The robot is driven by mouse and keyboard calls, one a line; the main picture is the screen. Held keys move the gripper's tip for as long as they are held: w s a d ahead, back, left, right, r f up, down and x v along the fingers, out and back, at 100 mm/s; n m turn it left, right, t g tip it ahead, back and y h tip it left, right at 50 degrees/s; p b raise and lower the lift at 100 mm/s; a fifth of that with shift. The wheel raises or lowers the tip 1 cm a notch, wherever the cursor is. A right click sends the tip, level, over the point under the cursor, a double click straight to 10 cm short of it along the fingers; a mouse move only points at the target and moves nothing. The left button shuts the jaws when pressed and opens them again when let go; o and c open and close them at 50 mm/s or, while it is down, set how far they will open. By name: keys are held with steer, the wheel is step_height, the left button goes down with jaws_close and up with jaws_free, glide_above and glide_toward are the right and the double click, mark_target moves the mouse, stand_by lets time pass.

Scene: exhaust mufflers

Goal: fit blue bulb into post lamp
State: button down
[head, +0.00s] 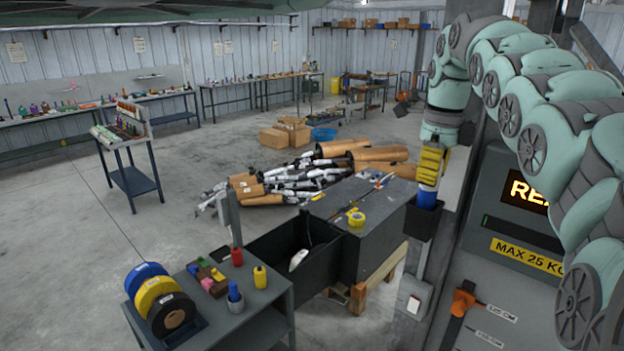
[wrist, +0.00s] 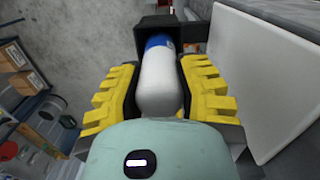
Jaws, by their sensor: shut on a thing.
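My gripper (head: 431,172) is shut on a white cylinder with a blue end (wrist: 157,75), rounded like a bottle. Its blue part (head: 427,197) points down at the mouth of a black open box (head: 423,221) on the side of a grey cabinet. Its lower end is hidden by the box. A blue bulb-like piece (head: 234,293) stands upright on the grey cart at the lower left, away from my gripper. A slim grey post (head: 231,213) rises by the cart's back edge; I cannot tell whether it is the post lamp.
The grey cart (head: 246,318) also bears a red piece (head: 236,257), a yellow piece (head: 259,277), and blue, yellow and black tape rolls (head: 157,293). A black bin (head: 322,262) and a dark crate (head: 377,222) stand beside it.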

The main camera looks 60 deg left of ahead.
steer(key=shift+s, duration=0.1)
steer(key=c, duration=0.6)
jaws_free()
steer(key=shift+c, duration=0.2)
